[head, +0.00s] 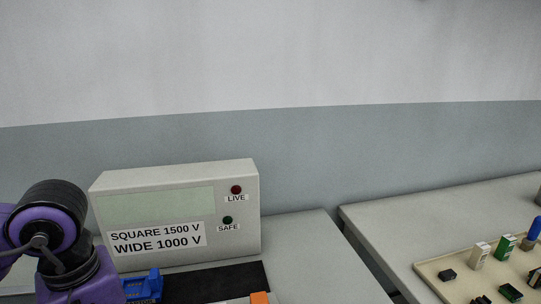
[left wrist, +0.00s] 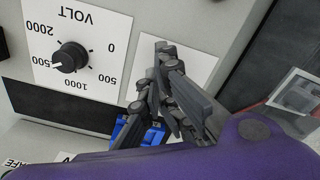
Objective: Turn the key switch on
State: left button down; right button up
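No key or key switch shows clearly in either view. In the left wrist view my left gripper's dark fingers (left wrist: 158,80) are in front of a white plate (left wrist: 188,62) on a grey panel (left wrist: 140,12). They cover part of the plate, and whatever is between them is hidden. The fingertips look close together, but I cannot tell if they are shut on anything. A black VOLT dial (left wrist: 70,57) is left of the fingers, its pointer near 1500. In the head view my left arm comes in at the left, its fingers out of sight. My right gripper is not in view.
A grey box (head: 180,178) bears a voltage sign (head: 157,238), a dark red LIVE lamp (head: 236,189) and a dark green SAFE lamp (head: 227,220). A blue part (head: 145,286) is beside my left arm. The right table holds a tray (head: 428,270) of several connectors.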

pick_arm(q)
jog(key=shift+s+a+b, duration=0.4)
jog(key=shift+a+b, duration=0.15)
jog(key=shift+a, duration=0.4)
jog(key=shift+s+d, duration=0.25)
jog(key=shift+s, duration=0.05)
notch_tip(320, 180, up, 6)
jog(key=p, duration=0.3)
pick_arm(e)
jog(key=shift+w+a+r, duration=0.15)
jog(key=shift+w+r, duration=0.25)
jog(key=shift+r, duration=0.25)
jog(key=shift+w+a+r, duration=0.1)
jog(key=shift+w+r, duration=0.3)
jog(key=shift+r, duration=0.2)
pick_arm(q)
jog(key=shift+s, duration=0.1)
